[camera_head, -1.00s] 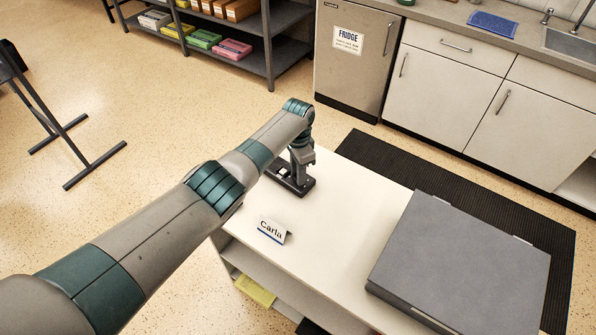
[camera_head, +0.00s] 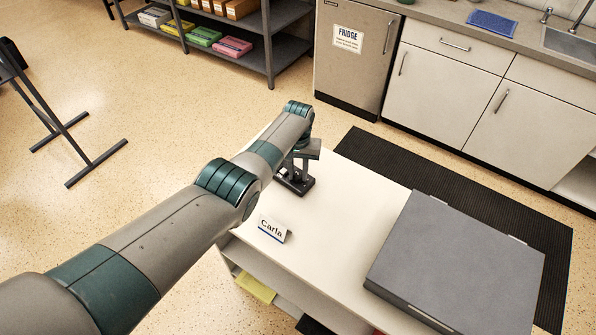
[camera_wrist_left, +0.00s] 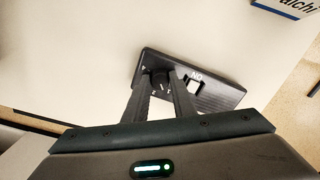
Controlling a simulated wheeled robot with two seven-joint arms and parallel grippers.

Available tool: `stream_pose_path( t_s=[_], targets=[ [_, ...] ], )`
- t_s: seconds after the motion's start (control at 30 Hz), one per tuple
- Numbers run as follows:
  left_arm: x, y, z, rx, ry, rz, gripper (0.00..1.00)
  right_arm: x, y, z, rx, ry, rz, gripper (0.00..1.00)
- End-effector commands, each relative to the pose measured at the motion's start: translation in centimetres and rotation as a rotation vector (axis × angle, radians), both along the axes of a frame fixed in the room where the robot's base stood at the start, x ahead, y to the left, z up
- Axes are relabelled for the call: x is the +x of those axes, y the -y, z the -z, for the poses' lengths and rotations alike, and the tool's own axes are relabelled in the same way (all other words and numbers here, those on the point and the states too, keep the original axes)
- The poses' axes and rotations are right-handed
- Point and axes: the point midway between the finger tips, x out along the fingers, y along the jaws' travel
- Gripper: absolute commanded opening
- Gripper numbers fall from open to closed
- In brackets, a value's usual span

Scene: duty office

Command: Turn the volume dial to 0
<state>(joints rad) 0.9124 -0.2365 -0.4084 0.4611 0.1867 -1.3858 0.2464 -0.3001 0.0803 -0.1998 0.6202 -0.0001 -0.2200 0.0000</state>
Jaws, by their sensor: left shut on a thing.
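A black control panel (camera_wrist_left: 212,94) lies on the white desk top. It has a round volume dial (camera_wrist_left: 160,80) with white marks around it and a white switch marked "NO" as seen in the wrist view. My left gripper (camera_wrist_left: 165,82) reaches down from above with its two fingers on either side of the dial, shut on it. In the head view the left gripper (camera_head: 296,172) stands over the panel (camera_head: 301,187) near the desk's far left edge, and the arm hides part of the panel. The number the dial points to cannot be read. My right gripper does not show.
A large grey case (camera_head: 455,265) covers the right part of the desk. The desk top (camera_head: 345,215) between them is clear. A fridge (camera_head: 352,60) and cabinets stand behind.

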Motion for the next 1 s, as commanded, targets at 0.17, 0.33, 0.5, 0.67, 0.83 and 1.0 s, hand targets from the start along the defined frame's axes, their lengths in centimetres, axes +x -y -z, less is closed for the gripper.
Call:
stream_pose_path(
  t_s=[0.17, 0.33, 0.5, 0.67, 0.83, 1.0],
  targets=[
    [0.02, 0.04, -0.12, -0.002, 0.000, -0.167, 0.01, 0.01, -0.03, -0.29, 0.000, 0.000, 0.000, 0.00],
    [0.07, 0.08, -0.14, -0.002, 0.001, -0.327, 0.01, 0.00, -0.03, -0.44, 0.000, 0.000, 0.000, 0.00],
    [0.05, 0.08, -0.12, -0.001, 0.001, -0.488, 0.01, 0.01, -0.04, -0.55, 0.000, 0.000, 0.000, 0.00],
    [0.05, 0.04, -0.11, -0.001, 0.001, -0.641, 0.01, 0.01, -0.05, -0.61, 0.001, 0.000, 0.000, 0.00],
    [0.08, 0.03, -0.11, -0.001, 0.001, -0.794, 0.01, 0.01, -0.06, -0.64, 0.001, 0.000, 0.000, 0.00],
    [0.08, 0.04, -0.11, -0.001, 0.001, -0.921, 0.01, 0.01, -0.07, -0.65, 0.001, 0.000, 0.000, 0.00]
  ],
)
